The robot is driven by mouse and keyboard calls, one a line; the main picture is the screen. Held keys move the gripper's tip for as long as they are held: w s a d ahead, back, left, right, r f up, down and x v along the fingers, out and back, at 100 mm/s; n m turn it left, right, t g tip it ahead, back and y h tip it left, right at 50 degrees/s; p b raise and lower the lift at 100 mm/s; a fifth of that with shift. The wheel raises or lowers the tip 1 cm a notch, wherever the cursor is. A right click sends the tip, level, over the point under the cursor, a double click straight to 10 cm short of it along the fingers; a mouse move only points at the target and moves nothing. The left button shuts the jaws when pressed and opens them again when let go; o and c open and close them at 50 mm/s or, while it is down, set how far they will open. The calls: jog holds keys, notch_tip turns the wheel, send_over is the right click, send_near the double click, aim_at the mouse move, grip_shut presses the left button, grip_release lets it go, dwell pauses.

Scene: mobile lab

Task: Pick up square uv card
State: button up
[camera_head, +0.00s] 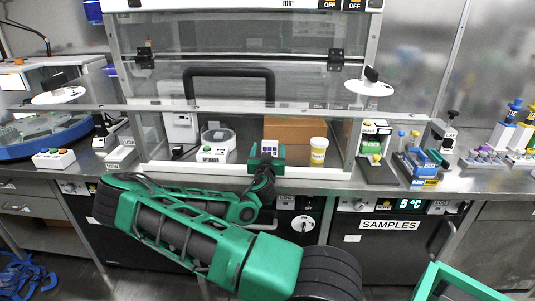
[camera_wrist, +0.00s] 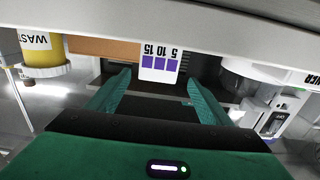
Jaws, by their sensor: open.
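The square UV card (camera_wrist: 160,62) is white with purple squares marked 5, 10 and 15. In the wrist view it stands just ahead of and between the fingertips, with a gap on both sides. In the head view the card (camera_head: 270,147) shows right above my gripper (camera_head: 267,161). My gripper (camera_wrist: 158,88) is open, its two green fingers pointing forward to either side of the card, and holds nothing. The card's lower edge and what it rests on are hard to make out.
An orange-brown box (camera_head: 295,130) is behind. A sample rack (camera_head: 418,165) stands farther right.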

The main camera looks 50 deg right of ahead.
aim_at(270, 143)
jog(key=shift+x, duration=2.4)
jog(key=shift+s+d, duration=0.1)
jog(key=shift+c, duration=0.5)
jog(key=c, duration=1)
jog(key=shift+r, duration=0.15)
